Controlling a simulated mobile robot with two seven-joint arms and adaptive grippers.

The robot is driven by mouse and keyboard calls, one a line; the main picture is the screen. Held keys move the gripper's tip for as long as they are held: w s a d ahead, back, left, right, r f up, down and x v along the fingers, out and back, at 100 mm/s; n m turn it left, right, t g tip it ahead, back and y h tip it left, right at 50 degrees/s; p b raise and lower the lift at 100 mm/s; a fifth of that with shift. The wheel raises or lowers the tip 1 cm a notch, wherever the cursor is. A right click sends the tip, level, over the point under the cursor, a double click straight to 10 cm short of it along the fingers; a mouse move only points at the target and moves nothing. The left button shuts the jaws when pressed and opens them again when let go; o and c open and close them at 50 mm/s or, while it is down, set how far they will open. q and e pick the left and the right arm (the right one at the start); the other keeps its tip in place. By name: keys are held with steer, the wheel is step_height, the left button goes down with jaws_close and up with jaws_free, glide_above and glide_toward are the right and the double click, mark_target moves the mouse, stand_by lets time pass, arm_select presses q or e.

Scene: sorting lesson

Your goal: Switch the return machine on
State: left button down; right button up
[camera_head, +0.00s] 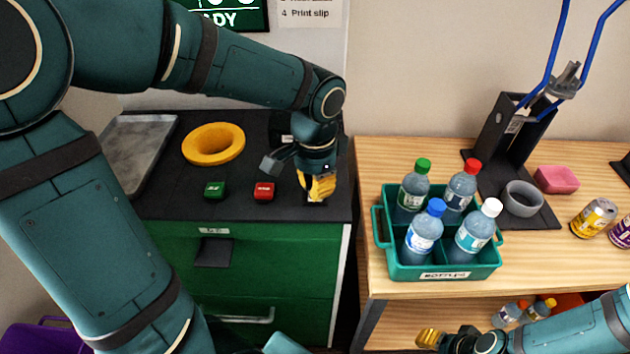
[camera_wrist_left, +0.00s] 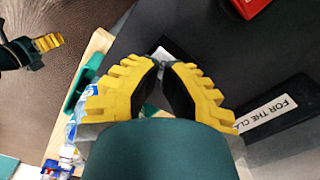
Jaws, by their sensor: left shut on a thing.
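The return machine (camera_head: 262,255) is a green cabinet with a black top at the left. Its top carries a yellow ring (camera_head: 213,144), a green button (camera_head: 214,190) and a red button (camera_head: 264,192). My left gripper (camera_head: 319,190) points down at the right end of the top, right of the red button. In the left wrist view its yellow fingertips (camera_wrist_left: 164,64) close on a small part at the machine's top, mostly hidden by the fingers. My right gripper (camera_head: 430,339) is low at the front, away from the machine; its jaw opening is unclear.
A teal crate (camera_head: 440,273) with several bottles stands on the wooden table to the right. Behind it are a black stand (camera_head: 505,135), grey ring (camera_head: 522,198), pink block (camera_head: 556,179) and cans (camera_head: 593,218). A grey tray (camera_head: 137,150) lies at the machine's left end.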

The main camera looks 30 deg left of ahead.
arm_select(q)
steer(key=shift+r+p, duration=0.5)
steer(key=shift+r, duration=0.35)
steer(key=shift+r+p, duration=1.75)
steer(key=shift+r, duration=0.3)
steer(key=shift+f, duration=0.1)
